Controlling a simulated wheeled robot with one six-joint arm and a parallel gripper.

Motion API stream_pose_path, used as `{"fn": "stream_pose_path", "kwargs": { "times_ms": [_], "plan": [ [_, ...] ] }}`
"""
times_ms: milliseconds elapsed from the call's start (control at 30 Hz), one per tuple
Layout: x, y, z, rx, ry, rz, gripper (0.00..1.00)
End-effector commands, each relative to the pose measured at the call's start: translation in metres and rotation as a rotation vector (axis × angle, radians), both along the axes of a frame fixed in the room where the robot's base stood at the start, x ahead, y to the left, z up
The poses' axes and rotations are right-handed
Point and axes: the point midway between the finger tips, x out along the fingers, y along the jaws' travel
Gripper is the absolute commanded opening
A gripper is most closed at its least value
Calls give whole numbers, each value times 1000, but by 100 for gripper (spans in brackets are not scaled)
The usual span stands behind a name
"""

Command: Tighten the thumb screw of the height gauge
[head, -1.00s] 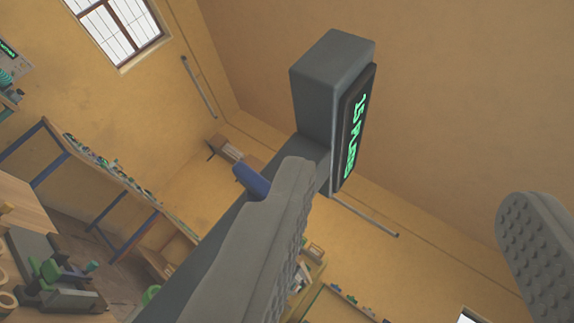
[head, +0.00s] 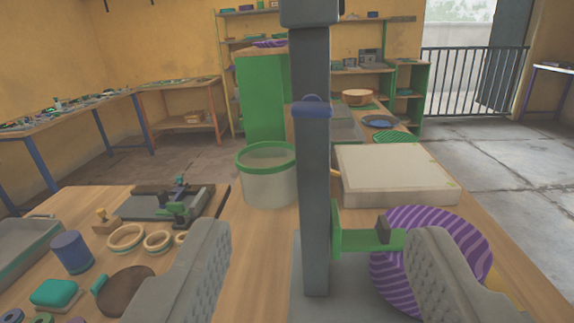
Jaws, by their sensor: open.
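The height gauge stands upright in the middle as a grey column (head: 315,200) on a grey base (head: 300,285), with a blue band (head: 312,107) partway up. Its grey head (head: 310,12) is cut off by the top edge. I cannot tell which part is the thumb screw. My gripper (head: 318,235) is open and empty, with one grey ribbed finger on each side of the column in the picture. The right finger overlaps the green arm's end; contact cannot be told.
A purple striped plate (head: 430,225) lies behind the right finger. A pale slab (head: 395,172) and a green-rimmed bin (head: 267,180) stand farther back. Wooden rings (head: 126,237), a blue cup (head: 71,252) and a dark clamp tool (head: 175,210) are on the left of the bench.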

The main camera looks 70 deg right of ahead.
Motion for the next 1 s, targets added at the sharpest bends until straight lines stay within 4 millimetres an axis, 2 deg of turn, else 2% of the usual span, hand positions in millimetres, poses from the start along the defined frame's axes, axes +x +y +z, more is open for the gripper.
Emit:
{"fn": "stream_pose_path", "kwargs": {
  "times_ms": [267, 800, 1000],
  "plan": [
    [5, -30, 0, 3, 1, -4, 56],
    [23, -124, 0, 1, 0, -3, 56],
    [29, -152, 0, 2, 0, -2, 56]
  ]
}}
